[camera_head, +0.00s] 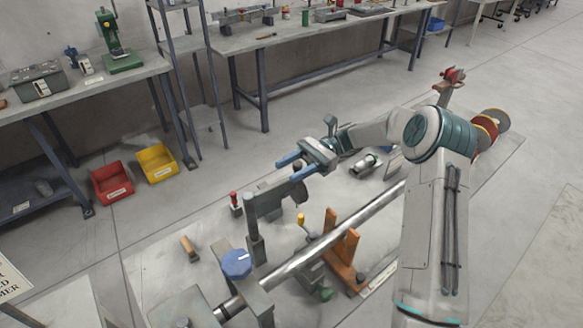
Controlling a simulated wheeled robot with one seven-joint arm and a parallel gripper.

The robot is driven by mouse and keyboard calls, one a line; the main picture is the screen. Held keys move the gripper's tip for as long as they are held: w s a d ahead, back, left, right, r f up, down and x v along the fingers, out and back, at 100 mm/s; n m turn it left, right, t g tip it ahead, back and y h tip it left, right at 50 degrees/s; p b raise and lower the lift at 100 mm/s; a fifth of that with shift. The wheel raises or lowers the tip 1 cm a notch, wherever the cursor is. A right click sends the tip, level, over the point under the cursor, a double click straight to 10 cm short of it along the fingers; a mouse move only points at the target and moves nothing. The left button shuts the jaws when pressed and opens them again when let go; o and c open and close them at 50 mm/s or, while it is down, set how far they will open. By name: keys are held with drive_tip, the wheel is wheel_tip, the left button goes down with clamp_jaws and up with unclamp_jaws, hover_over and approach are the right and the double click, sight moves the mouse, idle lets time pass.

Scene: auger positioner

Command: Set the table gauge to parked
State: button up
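Which part is the table gauge I cannot tell for certain; no readable gauge label or "parked" mark shows. A blue round knob (237,263) with a white line on its top sits on a grey block at the lower end of a long metal shaft (335,235). Left of the shaft, a grey bracket arm (272,203) stands on an upright post (254,233). My gripper (287,169) is above and behind this bracket, with two blue fingers pointing left. The fingers are apart, with nothing visible between them. My arm hides part of the shaft's far end.
An orange V-shaped support (344,252) and a small yellow-knobbed lever (301,219) stand by the shaft. A red-topped piece (235,201) and a grey cylinder (366,164) are nearby. Red (113,183) and yellow (157,163) bins lie on the floor left; workbenches line the wall.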

drive_tip(key=b+v, duration=0.1)
drive_tip(key=v, duration=1.2)
drive_tip(key=shift+w+d+b, duration=0.25)
drive_tip(key=shift+d+b, duration=0.05)
drive_tip(key=shift+b, duration=0.05)
